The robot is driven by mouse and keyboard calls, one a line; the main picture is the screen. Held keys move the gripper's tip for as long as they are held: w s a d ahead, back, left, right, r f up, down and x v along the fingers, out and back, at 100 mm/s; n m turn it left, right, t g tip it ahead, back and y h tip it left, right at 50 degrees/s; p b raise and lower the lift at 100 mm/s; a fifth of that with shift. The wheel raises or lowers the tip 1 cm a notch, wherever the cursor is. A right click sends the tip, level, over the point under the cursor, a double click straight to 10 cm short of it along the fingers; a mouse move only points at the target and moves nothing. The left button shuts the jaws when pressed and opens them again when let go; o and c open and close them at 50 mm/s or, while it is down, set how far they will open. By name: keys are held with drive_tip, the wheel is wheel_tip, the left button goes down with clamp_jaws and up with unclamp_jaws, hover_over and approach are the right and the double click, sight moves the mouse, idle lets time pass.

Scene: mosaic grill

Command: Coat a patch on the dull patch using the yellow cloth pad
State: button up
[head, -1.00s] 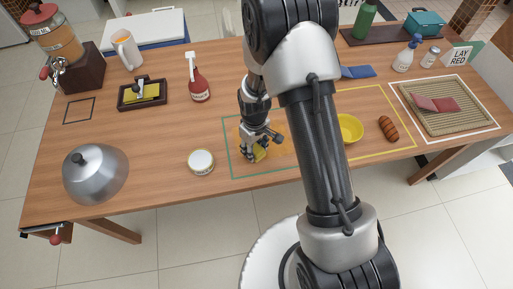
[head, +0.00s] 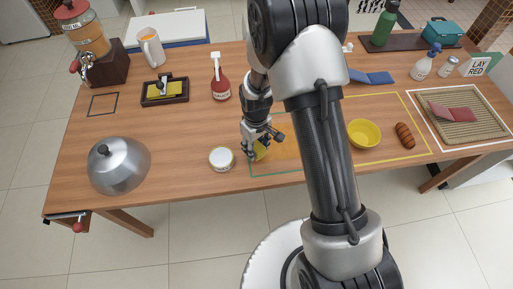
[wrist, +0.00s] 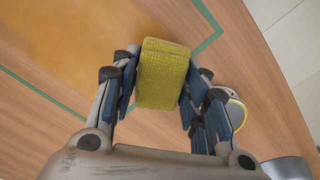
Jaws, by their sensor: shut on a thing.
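The yellow cloth pad (wrist: 162,75) is held between the fingers of my gripper (wrist: 160,92). In the head view, my gripper (head: 257,148) is low over the table, just right of the white-lidded tin, and a bit of yellow shows at its tips. The dull patch (wrist: 75,40) is an orange-brown area inside a green outline (wrist: 213,42). The pad is near the outline's corner, over the patch's edge in the wrist view. I cannot tell whether it touches the surface. In the head view my arm hides most of the patch.
The white-lidded tin (head: 221,158) stands close left of my gripper. A silver dome (head: 119,165) is at the front left. A red bottle (head: 220,78) and a dark tray (head: 165,91) with a yellow block stand behind. A yellow bowl (head: 364,133) and sausage (head: 405,135) are right.

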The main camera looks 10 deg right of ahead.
sight(255, 145)
drive_tip(key=shift+a+r+p, duration=0.1)
drive_tip(key=shift+r+p, duration=1.45)
drive_tip(key=shift+r, duration=0.95)
